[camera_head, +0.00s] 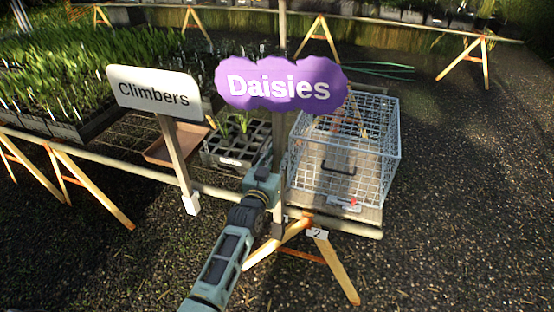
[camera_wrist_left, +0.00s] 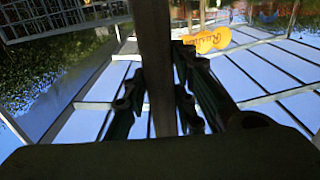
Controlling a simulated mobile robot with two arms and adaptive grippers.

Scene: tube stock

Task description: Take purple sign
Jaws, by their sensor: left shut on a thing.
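The purple sign (camera_head: 290,83), lettered "Daisies", stands upright on a wooden post (camera_head: 279,150) by the front rail of the bench. My left gripper (camera_head: 274,178) is shut on this post, well below the purple board. In the left wrist view, the dark post (camera_wrist_left: 153,50) runs between the fingers of my left gripper (camera_wrist_left: 158,105). The purple board cannot be made out in that view. My right gripper is not in view.
A white "Climbers" sign (camera_head: 154,92) stands close on the left. A wire cage (camera_head: 375,150) sits just right of the post, with a black plant tray (camera_head: 228,157) behind to the left. Trestle legs (camera_head: 335,265) stand below. The gravel at right is clear. An orange sign (camera_wrist_left: 212,39) shows in the wrist view.

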